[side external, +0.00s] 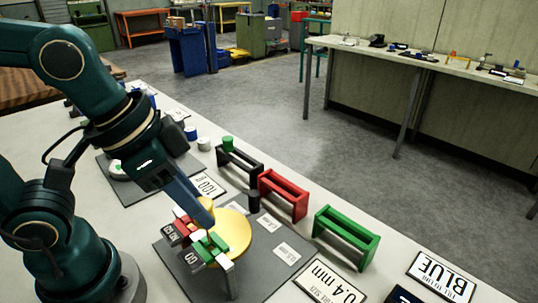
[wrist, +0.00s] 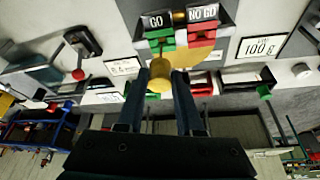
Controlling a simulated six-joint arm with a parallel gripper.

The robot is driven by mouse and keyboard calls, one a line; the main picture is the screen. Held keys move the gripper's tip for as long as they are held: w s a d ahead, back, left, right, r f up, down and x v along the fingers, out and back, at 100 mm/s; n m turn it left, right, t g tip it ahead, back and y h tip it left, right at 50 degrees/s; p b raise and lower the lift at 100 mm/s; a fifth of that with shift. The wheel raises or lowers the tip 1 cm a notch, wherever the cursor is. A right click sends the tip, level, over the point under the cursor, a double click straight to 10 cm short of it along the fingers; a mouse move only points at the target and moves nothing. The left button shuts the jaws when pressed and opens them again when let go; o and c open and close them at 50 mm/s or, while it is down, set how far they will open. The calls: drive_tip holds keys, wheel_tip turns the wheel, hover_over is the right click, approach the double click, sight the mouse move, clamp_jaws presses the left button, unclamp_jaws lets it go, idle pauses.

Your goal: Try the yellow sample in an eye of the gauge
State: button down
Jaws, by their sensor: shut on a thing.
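The gauge (wrist: 180,27) has a green-jawed GO eye (wrist: 160,41) and a red-jawed NO GO eye (wrist: 202,37). It also shows on a dark mat in the side view (side external: 206,244). My gripper (wrist: 159,76) is shut on the yellow sample (wrist: 159,74), a small cylinder between the fingertips. In the wrist view the sample is just below the GO eye, apart from the NO GO eye; whether it touches the green jaws I cannot tell.
A larger yellow disc (side external: 234,232) is beside the gauge. Black (side external: 239,166), red (side external: 283,196) and green (side external: 346,237) racks stand in a row to the right. A 100 g card (side external: 208,186) and a 0.4 mm card (side external: 331,284) lie on the table.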

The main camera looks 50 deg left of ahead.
drive_tip(key=shift+r, duration=0.15)
drive_tip(key=shift+r, duration=0.7)
drive_tip(key=shift+a, duration=0.1)
